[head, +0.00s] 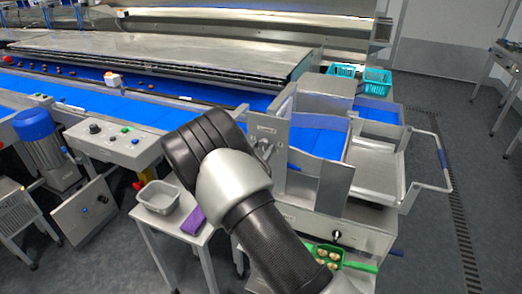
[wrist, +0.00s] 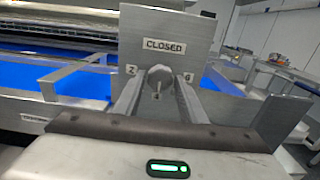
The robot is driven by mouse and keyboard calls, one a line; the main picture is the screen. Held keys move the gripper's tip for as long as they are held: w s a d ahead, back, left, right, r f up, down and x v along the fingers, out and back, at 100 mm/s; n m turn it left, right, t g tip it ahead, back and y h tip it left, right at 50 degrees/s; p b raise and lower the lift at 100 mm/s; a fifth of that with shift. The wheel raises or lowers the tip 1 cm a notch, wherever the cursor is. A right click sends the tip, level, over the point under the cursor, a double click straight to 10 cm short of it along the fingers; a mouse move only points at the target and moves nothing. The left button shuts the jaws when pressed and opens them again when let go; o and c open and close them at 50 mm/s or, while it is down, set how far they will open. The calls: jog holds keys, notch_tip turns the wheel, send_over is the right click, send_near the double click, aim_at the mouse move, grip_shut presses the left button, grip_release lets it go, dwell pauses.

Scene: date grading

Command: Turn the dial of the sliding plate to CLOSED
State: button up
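The sliding plate (wrist: 205,35) is an upright grey metal plate with a CLOSED label (wrist: 164,47) near its top. Its dial (wrist: 160,76), a grey knob, sits below that label, with small number labels to its left and right. A short stub on the dial points down toward me. My gripper (wrist: 160,88) is open, with one finger on each side of the dial; I cannot tell whether they touch it. In the head view the plate (head: 262,131) and dial (head: 264,147) show just right of my wrist, and my fingers are mostly hidden.
Blue conveyor belts (head: 215,120) run behind. A side table holds a grey bin (head: 158,196) and a purple cloth (head: 193,220). A metal tray (head: 377,170) and handle rail (head: 440,160) stand right.

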jog(key=c, duration=0.6)
jog(key=shift+f+m+b, duration=0.1)
jog(key=shift+m+b, duration=0.2)
jog(key=shift+b, duration=0.2)
